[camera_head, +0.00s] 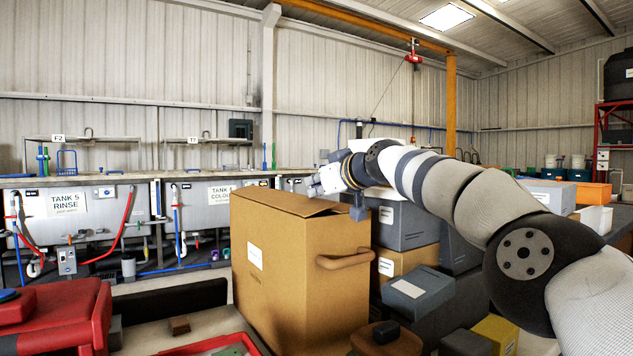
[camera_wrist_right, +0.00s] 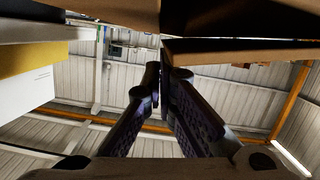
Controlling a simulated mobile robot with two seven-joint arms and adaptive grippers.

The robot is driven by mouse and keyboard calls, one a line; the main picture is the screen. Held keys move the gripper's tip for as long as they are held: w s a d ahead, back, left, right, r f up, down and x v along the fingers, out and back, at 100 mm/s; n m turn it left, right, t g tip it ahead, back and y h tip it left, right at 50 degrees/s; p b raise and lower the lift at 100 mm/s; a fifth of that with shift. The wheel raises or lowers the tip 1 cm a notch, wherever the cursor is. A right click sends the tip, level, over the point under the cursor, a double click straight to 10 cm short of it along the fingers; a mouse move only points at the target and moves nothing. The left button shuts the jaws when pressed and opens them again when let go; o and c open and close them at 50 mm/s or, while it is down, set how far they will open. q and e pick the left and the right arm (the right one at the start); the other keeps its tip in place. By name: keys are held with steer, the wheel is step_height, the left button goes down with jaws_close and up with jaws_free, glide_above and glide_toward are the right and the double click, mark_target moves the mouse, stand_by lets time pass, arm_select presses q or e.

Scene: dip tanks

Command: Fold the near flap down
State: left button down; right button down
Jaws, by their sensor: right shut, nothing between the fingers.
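A large brown cardboard box (camera_head: 300,265) stands upright in the middle of the head view. It has a white label on its left face and a brown bar-like handle on its right face. A top flap (camera_head: 272,201) lies nearly flat over the opening, with a dark gap at its right end. My right gripper (camera_head: 358,212) is at the box's far right top edge, fingers down, shut and empty. In the right wrist view the fingertips (camera_wrist_right: 160,78) meet close beside a brown cardboard panel (camera_wrist_right: 245,52). Whether they touch it I cannot tell. My left gripper is out of view.
Grey bins (camera_head: 402,225) and smaller cartons are stacked close to the box's right. A red case (camera_head: 60,315) is at the lower left. Dip tanks (camera_head: 80,215) line the back wall. A brown round-topped object (camera_head: 385,340) stands in front of the box's right side.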

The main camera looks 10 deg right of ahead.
steer(key=shift+w+d+f+m+y, duration=0.15)
steer(key=shift+d+f+m+y, duration=0.15)
steer(key=shift+f+m, duration=0.4)
stand_by(0.3)
